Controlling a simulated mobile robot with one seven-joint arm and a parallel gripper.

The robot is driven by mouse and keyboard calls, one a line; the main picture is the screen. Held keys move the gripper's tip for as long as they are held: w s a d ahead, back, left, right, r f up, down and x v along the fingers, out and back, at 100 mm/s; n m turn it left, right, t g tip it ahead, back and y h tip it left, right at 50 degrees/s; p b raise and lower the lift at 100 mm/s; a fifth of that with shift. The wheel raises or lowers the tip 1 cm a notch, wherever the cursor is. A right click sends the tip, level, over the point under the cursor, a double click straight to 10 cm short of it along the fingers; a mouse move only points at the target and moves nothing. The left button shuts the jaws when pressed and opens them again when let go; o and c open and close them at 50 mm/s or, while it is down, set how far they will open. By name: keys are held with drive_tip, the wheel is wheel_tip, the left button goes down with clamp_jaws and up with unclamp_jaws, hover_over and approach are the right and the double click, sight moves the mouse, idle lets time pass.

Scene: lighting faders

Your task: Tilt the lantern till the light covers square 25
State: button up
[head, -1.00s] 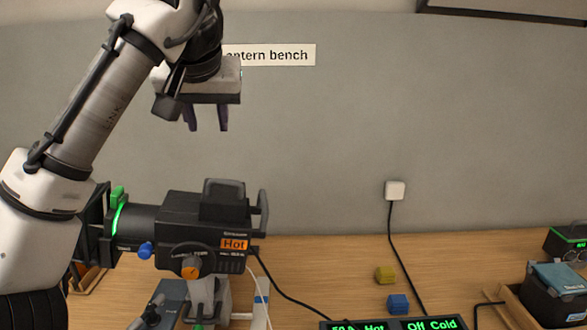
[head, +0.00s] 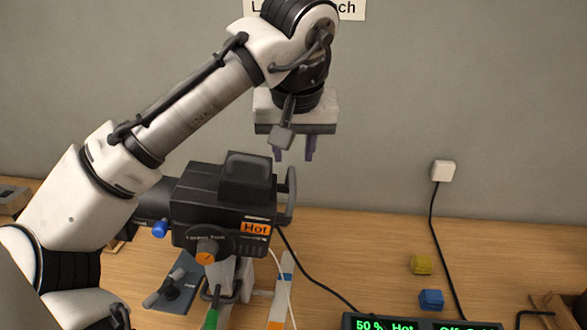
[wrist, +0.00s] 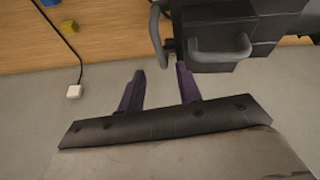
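The lantern (head: 215,195) is a black lamp body with a "Hot" label and an orange knob, on a stand on the bench. Its rear handle (head: 291,195) is a dark upright bar at its right end. My gripper (head: 294,157) points down above this handle, fingers apart and empty. In the wrist view, the lantern (wrist: 262,25) is at the top right, and the rear handle (wrist: 155,28) lies just past the open fingertips, roughly in line with the gap. I cannot tell the exact height between them. My arm hides the lantern's front. Square 25 and the light patch are not in view.
A display (head: 395,324) reading "50 % Hot" is at the front edge. A yellow block (head: 422,264) and a blue block (head: 432,299) lie on the wooden bench (head: 340,260). A black cable runs from a white wall socket (head: 442,171). A wooden tray (head: 560,309) is at right.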

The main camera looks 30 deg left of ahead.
sight(292, 177)
drive_tip(key=b+x, duration=0.2)
drive_tip(key=x, duration=0.4)
drive_tip(key=shift+w+f+b, duration=0.1)
drive_tip(key=shift+b, duration=0.2)
clamp_jaws()
